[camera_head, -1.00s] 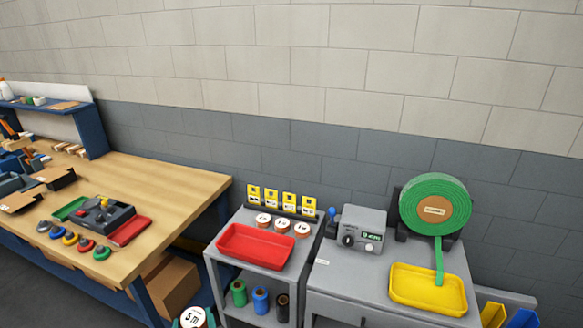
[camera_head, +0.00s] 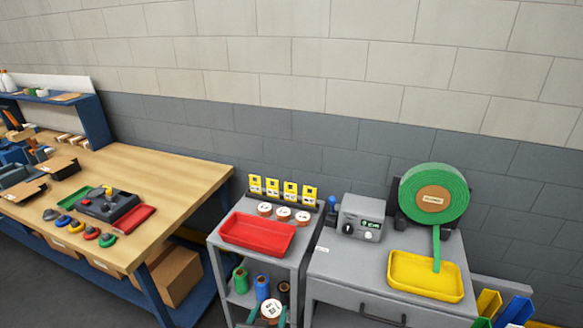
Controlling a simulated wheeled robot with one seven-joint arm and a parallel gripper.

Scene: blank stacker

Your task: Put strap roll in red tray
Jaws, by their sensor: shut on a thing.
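The red tray (camera_head: 258,234) sits empty on top of the grey cart, left of centre. A strap roll (camera_head: 271,309) with a white face and a brownish rim shows at the bottom edge, below the tray and in front of the cart. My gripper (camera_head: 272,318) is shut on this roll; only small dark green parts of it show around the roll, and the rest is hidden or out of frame. The roll is apart from the tray. Three similar white-faced rolls (camera_head: 283,213) lie behind the tray.
Yellow cards (camera_head: 290,192) stand behind the rolls. Green, blue and dark spools (camera_head: 262,288) are on the cart's lower shelf. To the right, a grey cabinet holds a control box (camera_head: 361,218), a large green strap reel (camera_head: 434,190) and a yellow tray (camera_head: 425,275). A wooden bench (camera_head: 170,180) stands left.

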